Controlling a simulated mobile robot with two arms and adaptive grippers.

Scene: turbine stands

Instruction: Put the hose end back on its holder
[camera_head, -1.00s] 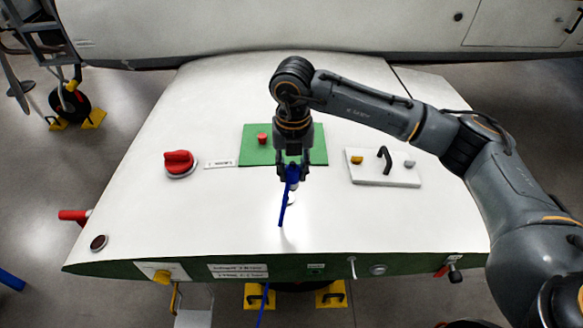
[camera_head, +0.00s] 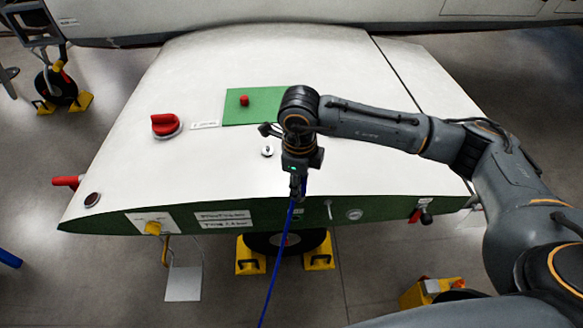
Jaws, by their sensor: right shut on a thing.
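My right gripper (camera_head: 297,192) is shut on the end of the blue hose (camera_head: 274,268), just above the front edge of the white wing-like stand (camera_head: 190,95). The hose hangs from the jaws down past the green front face; its end is mostly hidden by the gripper. A small metal fitting (camera_head: 267,151) stands bare on the white top, left of the gripper. A pale hook (camera_head: 329,208) is on the front face, right of the gripper; I cannot tell if it is the holder. My left gripper is not in view.
A green plate (camera_head: 252,107) with a red button and a red knob (camera_head: 165,124) are on the top. A red handle (camera_head: 66,181) juts out left. A gauge (camera_head: 354,215) and lever (camera_head: 426,218) are on the front face. Yellow chocks (camera_head: 250,257) stand below.

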